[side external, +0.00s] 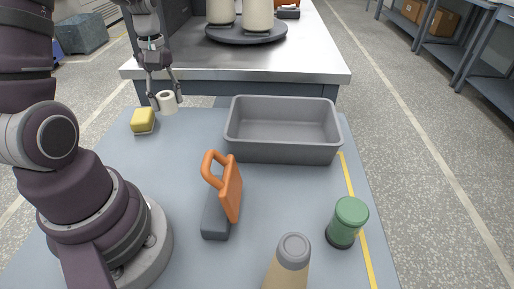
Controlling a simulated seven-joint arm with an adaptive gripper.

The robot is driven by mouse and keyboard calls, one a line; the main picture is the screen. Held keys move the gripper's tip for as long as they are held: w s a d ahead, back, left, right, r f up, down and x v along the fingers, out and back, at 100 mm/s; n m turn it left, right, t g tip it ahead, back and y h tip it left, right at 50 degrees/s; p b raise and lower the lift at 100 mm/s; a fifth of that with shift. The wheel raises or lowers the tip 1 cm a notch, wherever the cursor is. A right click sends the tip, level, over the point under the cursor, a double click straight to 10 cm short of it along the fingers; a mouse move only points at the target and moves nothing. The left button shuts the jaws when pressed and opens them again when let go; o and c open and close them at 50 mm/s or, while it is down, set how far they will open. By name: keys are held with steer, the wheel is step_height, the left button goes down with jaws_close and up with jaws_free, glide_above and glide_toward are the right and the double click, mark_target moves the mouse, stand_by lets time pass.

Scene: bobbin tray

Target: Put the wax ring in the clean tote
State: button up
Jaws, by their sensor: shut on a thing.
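My gripper (166,97) is at the upper left in the side external view, pointing down. It is shut on a small cream-white ring (168,106), which looks like the wax ring, with a hole in its top. The ring appears held just above the table, beside a yellow sponge-like block; I cannot tell the exact gap below it. A grey open tote (284,152) stands to the right of my gripper, at the back middle of the table. The part of its inside that shows looks empty.
The yellow block (143,121) sits left of the ring. An orange-handled tool (228,190) on a grey base stands in front of the tote. A green-lidded jar (347,222) and a tan bottle (289,264) stand nearer the camera. The blue-grey table (180,165) is clear between block and tool.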

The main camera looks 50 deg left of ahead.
steer(key=w+d+m, duration=0.5)
steer(key=w+m, duration=0.2)
steer(key=w, duration=0.2)
steer(key=m, duration=0.8)
glide_above(268, 137)
steer(key=s+d, duration=0.2)
steer(key=s, duration=0.1)
steer(key=shift+m, duration=0.3)
steer(key=f, duration=0.5)
steer(key=d+f, duration=0.1)
steer(key=f, duration=0.2)
steer(key=shift+f, duration=0.35)
steer(key=shift+w+f, duration=0.1)
steer(key=shift+f, duration=0.2)
steer(key=o, duration=1)
steer(key=shift+f, duration=0.15)
steer(key=shift+c, duration=0.2)
